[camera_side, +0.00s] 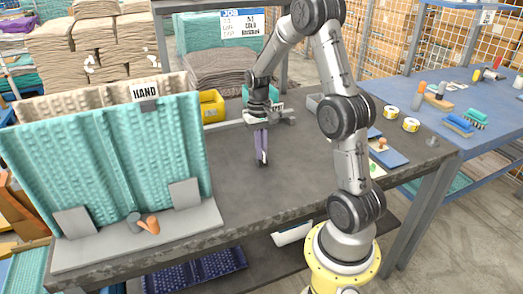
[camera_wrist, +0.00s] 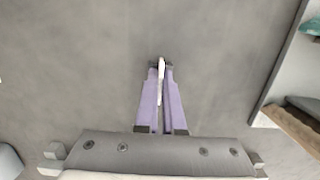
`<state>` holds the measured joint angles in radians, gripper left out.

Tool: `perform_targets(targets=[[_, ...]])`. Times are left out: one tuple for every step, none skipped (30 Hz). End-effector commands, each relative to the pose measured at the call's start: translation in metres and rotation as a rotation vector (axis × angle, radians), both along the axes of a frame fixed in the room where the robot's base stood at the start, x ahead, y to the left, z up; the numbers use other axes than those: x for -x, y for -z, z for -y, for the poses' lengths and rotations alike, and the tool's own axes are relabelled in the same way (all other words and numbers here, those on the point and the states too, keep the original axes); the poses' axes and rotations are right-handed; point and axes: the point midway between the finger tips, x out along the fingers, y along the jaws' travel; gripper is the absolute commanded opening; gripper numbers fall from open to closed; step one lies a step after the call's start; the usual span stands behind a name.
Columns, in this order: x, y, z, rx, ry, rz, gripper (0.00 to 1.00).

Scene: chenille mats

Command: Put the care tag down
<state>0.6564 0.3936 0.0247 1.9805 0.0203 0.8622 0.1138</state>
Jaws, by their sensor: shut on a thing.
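The care tag (camera_wrist: 161,76) shows in the wrist view as a thin white strip, seen nearly edge-on between the fingertips. My gripper (camera_side: 262,160) points down over the middle of the dark worktop (camera_side: 237,192), its purple fingers closed together. In the wrist view my gripper (camera_wrist: 161,68) is shut on the tag, with the dark tips on either side of it. The fingertips are low, at or near the worktop; I cannot tell whether the tag touches it. Most of the tag is hidden between the fingers in the side view.
A teal mat (camera_side: 115,160) stands on a grey rack at the left, with a HAND sign (camera_side: 145,91). An orange-handled tool (camera_side: 149,225) lies at its base. The worktop around my fingertips is clear.

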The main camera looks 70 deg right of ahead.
Motion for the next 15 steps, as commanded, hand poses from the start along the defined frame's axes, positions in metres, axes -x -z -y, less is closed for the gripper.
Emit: perform_targets(targets=[[0.0,-0.0002,0.0,0.0,0.0,0.0,0.0],[0.0001,-0.0002,-0.0001,0.0,0.0,0.0,0.0],[0.0001,0.0,-0.0001,0.0,0.0,0.0,0.0],[0.0002,0.0006,-0.0001,0.0,0.0,0.0,0.0],[0.0002,0.0013,0.0,-0.001,0.0,-0.001,0.0],[0.0002,0.0025,-0.0001,-0.001,0.0,-0.001,0.0],[0.0002,0.0033,-0.0001,-0.001,0.0,-0.001,0.0],[0.0,0.0031,0.0,0.0,0.0,0.0,0.09],[0.0,0.0029,0.0,0.001,0.0,0.001,0.16],[0.0,0.0029,0.0,0.0,0.0,0.0,0.22],[0.0,0.0029,0.0,0.0,0.0,0.0,0.27],[0.0,0.0029,0.0,0.0,0.0,0.0,0.34],[0.0,0.0029,0.0,0.0,0.0,0.0,0.36],[0.0,0.0029,0.0,0.0,0.0,0.0,0.36],[0.0,0.0029,0.0,0.0,0.0,0.0,0.36]])
